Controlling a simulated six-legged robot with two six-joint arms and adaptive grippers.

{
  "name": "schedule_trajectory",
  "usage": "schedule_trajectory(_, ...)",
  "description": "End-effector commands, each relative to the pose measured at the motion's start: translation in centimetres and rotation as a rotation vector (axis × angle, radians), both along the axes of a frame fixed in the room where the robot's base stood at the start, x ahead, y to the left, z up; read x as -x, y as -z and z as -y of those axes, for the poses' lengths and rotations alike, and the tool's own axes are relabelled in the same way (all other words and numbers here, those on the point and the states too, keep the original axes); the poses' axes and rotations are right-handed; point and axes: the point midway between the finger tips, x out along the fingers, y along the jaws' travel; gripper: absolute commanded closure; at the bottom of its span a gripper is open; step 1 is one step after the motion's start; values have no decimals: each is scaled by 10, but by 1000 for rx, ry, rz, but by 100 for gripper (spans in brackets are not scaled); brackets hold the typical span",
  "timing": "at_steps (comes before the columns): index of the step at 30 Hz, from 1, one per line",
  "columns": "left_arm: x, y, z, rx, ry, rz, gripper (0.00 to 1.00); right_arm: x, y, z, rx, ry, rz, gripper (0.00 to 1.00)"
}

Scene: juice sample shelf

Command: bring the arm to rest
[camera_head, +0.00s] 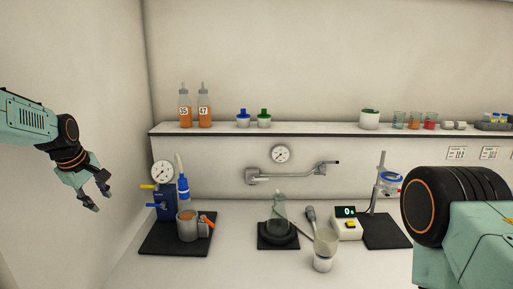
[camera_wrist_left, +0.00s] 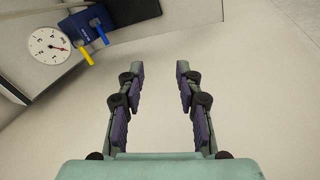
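My left gripper (camera_head: 96,198) hangs in the air at the left of the head view, in front of the bare side wall and left of the bench equipment. In the left wrist view the same gripper (camera_wrist_left: 160,85) has its two fingers apart with nothing between them, only pale surface beyond. My right arm (camera_head: 455,225) shows at the lower right of the head view as a dark round joint and a green link; its gripper is out of view.
A blue device with a gauge (camera_head: 162,172) stands on a black mat, nearest my left gripper. A flask (camera_head: 279,207), a white cup (camera_head: 323,262) and a timer (camera_head: 346,224) stand on the bench. The shelf (camera_head: 320,133) holds two orange bottles, jars and beakers.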

Motion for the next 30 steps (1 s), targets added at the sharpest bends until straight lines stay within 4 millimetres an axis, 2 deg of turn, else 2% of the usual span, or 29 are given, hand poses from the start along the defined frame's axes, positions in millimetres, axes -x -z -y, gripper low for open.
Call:
schedule_trajectory(5, -4, 33, 22, -68, 172, 81, 65, 0, 3, 0, 0, 0, 0, 60)
schedule_trajectory(8, 5, 77, 45, -125, 305, 115, 65, 0, 13, 0, 0, 0, 0, 60)
schedule_trajectory(12, 37, 157, 82, -209, 495, 138, 65, 0, 34, 0, 0, 0, 0, 60)
schedule_trajectory(14, 55, 189, 95, -239, 564, 138, 65, 0, 43, 0, 0, 0, 0, 60)
schedule_trajectory(18, 108, 260, 124, -297, 711, 119, 65, 0, 65, 0, 0, 0, 0, 60)
schedule_trajectory(23, 181, 331, 149, -342, 860, 69, 65, 0, 92, 0, 0, 0, 0, 60)
schedule_trajectory(27, 254, 384, 166, -360, 976, 3, 65, 0, 118, 0, 0, 0, -1, 60)
schedule_trajectory(29, 288, 404, 172, -359, 1021, -32, 65, 0, 129, 0, 0, 0, -1, 60)
schedule_trajectory(30, 311, 416, 175, -355, 1049, -59, 65, 0, 137, 0, 0, 0, -1, 60)
